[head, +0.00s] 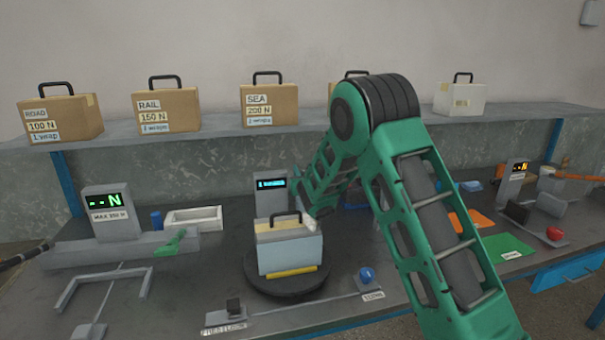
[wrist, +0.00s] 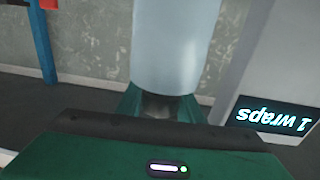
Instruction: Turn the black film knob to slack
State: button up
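A small black knob (head: 234,306) stands at the left end of a grey strip on the front of the bench, above a white label too small to read surely. A blue knob (head: 367,275) stands at the strip's right end. My gripper (wrist: 160,106) is behind and right of the wrapped case, well away from the black knob. In the wrist view its green fingers close around the dark end of a pale cylinder, apparently a film roll (wrist: 175,45). The roll's pale end also shows in the head view (head: 307,194). My arm hides most of the gripper there.
A case (head: 290,252) sits on a black turntable (head: 262,285). A display (head: 271,184) behind it reads "1 wraps". A force gauge (head: 105,212) stands left; orange and green mats (head: 507,248) lie right. A shelf (head: 215,133) carries several cases.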

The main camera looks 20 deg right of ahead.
jog(key=shift+a+n+y, duration=0.15)
jog(key=shift+n+y, duration=0.45)
jog(key=shift+y, duration=0.3)
jog(key=shift+s+a+r+n+g+y, duration=0.15)
jog(key=shift+a+n+g+y, duration=0.45)
jog(key=shift+n+y, duration=1.05)
jog(key=shift+s+a+f+n+g+y, duration=0.15)
jog(key=shift+n+g+y, duration=0.9)
jog(key=shift+y, duration=1.15)
jog(key=shift+s+a+r+n+g+y, duration=0.15)
jog(key=shift+a+n+g+y, duration=0.45)
jog(key=shift+n+y, duration=1.1)
jog(key=shift+d+g+y, duration=0.15)
jog(key=shift+g+y, duration=0.1)
jog(key=shift+y, duration=0.2)
jog(key=o, duration=1)
jog(key=shift+o, duration=0.4)
jog(key=shift+s+m, duration=0.1)
jog(key=shift+m, duration=0.3)
